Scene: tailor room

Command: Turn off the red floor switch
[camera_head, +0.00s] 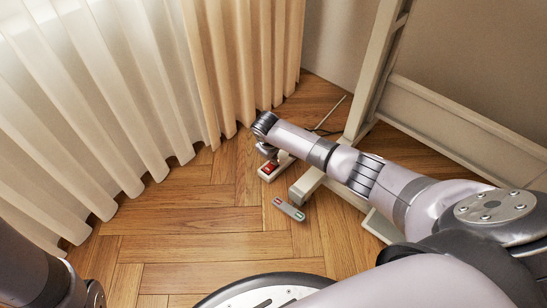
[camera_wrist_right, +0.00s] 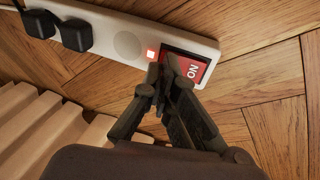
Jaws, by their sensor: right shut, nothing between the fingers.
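The red floor switch (camera_head: 270,168) is a rocker on the end of a white power strip (camera_head: 285,159) on the floor near the curtain. In the right wrist view the red rocker (camera_wrist_right: 191,68) is marked "ON", seen upside down. A small square light (camera_wrist_right: 150,53) glows red beside it on the white strip (camera_wrist_right: 105,30). My right gripper (camera_wrist_right: 166,68) is shut and empty, its fingertips at the rocker's edge by the light and hiding part of it. Whether they touch is unclear. In the head view the gripper (camera_head: 267,153) points down over the strip. My left gripper is out of view.
Black plugs (camera_wrist_right: 74,35) sit in the strip. A grey piece with red and green buttons (camera_head: 289,209) lies on the wooden floor nearby. Curtains (camera_head: 235,75) hang at the left and back. A pale wooden stand (camera_head: 376,75) is at the right. Floor at front left is clear.

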